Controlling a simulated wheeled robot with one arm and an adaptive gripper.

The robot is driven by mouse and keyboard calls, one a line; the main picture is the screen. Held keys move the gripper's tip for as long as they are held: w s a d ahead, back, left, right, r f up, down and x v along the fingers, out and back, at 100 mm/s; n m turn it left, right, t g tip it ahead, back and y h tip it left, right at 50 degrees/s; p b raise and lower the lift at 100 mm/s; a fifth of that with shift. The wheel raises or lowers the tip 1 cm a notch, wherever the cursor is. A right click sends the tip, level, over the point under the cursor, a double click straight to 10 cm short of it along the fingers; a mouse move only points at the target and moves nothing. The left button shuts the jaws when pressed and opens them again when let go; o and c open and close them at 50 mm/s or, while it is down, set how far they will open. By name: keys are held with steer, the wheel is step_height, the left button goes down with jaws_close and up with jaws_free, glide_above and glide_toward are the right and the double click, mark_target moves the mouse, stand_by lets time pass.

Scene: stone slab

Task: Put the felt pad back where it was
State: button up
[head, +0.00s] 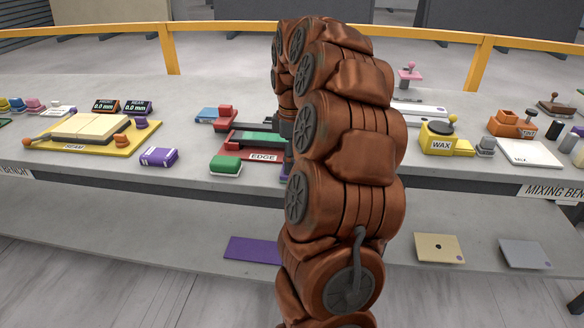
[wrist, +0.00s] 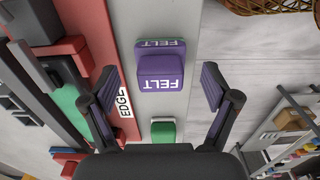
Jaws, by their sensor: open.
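The felt pad (wrist: 160,72), a purple block with FELT in white letters, lies on the grey bench strip beside the red EDGE station. A second FELT label shows on its upper edge in the wrist view, with a greenish band around it. My gripper (wrist: 160,84) is open, its two dark fingers apart on either side of the pad, with nothing held. Whether the fingers are down at the pad's height I cannot tell. In the head view my arm hides the gripper and nearly all of the pad; only a purple sliver shows beside the arm.
A green block (head: 225,166) sits in front of the red EDGE station (head: 222,146). Another purple block (head: 158,156) lies near the SEAM station (head: 92,132). The yellow WAX station (head: 437,140) stands right of my arm. A flat purple sheet (head: 252,250) lies on the lower shelf.

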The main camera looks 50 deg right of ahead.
step_height(320, 180, up, 8)
steer(key=shift+r, duration=0.1)
stand_by(0.4)
steer(key=shift+a, duration=0.4)
steer(key=s+a+f+m, duration=0.1)
steer(key=s+a+f, duration=0.15)
steer(key=a, duration=0.75)
steer(key=s+a+f+m, duration=0.1)
steer(key=s+a, duration=0.2)
steer(key=a, duration=0.8)
steer(key=s+a+f+m, duration=0.1)
steer(key=s+a+f, duration=0.2)
steer(key=s, duration=0.3)
steer(key=s+a+f+m+g, duration=0.1)
steer(key=s+a+f+m, duration=0.1)
steer(key=s, duration=0.4)
steer(key=s+a+f+m+g, duration=0.1)
steer(key=s+a+f+m, duration=0.1)
steer(key=s+a+f, duration=0.2)
steer(key=shift+s+a+f, duration=0.25)
steer(key=shift+s+a, duration=0.8)
steer(key=shift+s, duration=0.15)
